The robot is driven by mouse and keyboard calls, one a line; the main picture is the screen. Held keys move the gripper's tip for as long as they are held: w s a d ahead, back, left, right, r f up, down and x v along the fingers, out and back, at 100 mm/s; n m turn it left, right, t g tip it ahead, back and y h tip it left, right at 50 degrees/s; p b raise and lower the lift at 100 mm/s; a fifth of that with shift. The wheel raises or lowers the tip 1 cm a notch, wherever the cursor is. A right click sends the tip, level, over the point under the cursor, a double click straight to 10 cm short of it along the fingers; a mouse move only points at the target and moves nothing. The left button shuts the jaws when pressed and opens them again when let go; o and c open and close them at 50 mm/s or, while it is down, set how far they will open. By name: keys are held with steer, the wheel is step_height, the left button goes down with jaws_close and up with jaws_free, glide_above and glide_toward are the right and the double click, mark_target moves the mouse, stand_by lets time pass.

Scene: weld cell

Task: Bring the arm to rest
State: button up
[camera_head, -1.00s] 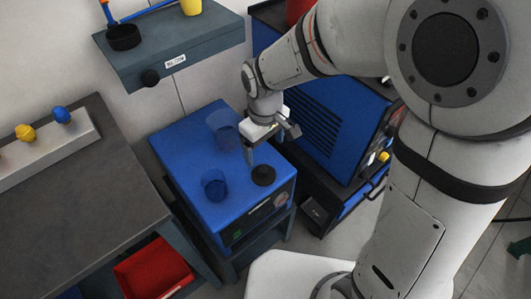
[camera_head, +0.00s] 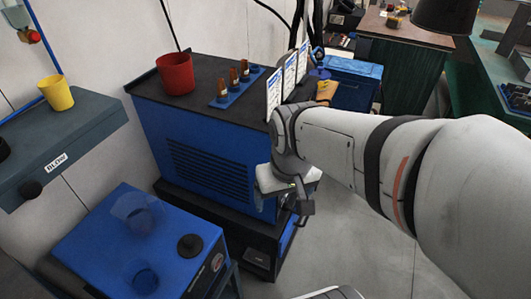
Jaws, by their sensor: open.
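My arm reaches in from the right side of the view and ends in my gripper (camera_head: 283,207). The gripper hangs in front of the large blue machine (camera_head: 205,156), with its fingers pointing down. It looks empty. The fingertips are small and partly hidden against the machine's dark lower part. I cannot tell how far the gripper stands from the machine's front.
A blue box (camera_head: 85,240) with a clear cup (camera_head: 137,213) stands at the lower left. A shelf (camera_head: 92,130) holds a yellow cup (camera_head: 57,94). A red cup (camera_head: 175,74) and copper-coloured pieces stand on the machine. Grey floor (camera_head: 370,250) is open at the right.

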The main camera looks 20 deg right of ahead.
steer(key=shift+s+d, duration=0.15)
steer(key=shift+d, duration=0.05)
